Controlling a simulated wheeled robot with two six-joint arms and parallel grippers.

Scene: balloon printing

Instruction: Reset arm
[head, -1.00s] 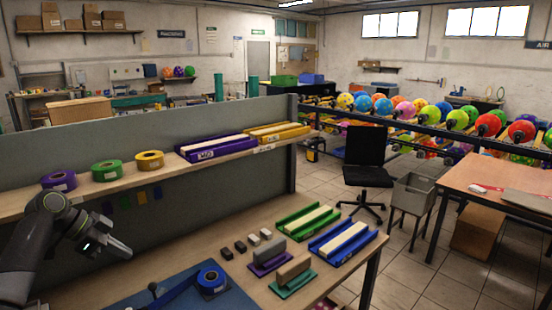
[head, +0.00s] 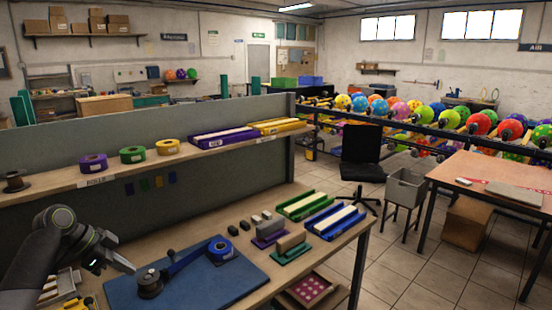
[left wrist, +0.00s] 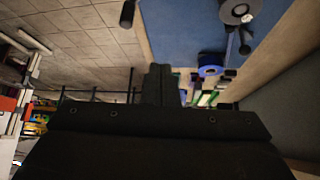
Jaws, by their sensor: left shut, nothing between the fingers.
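My left gripper (head: 122,266) comes in from the left in the head view and hangs in the air above the left part of the workbench. Its fingers are shut with nothing between them. In the left wrist view the closed fingers (left wrist: 159,84) point up the picture. A blue mat (head: 190,283) lies on the bench to the right of the gripper, with a dark round device (head: 150,284) on it. A blue tape roll (head: 220,247) sits near the mat's far corner, with a blue strip running to the device. My right gripper is not in view.
A shelf (head: 60,182) above the bench holds purple, green and yellow tape rolls (head: 133,154) and two long trays. Green and blue trays (head: 335,221) and stamp blocks (head: 292,243) stand on the bench's right. Parts lie below my left arm. A chair (head: 362,155) and open floor are beyond.

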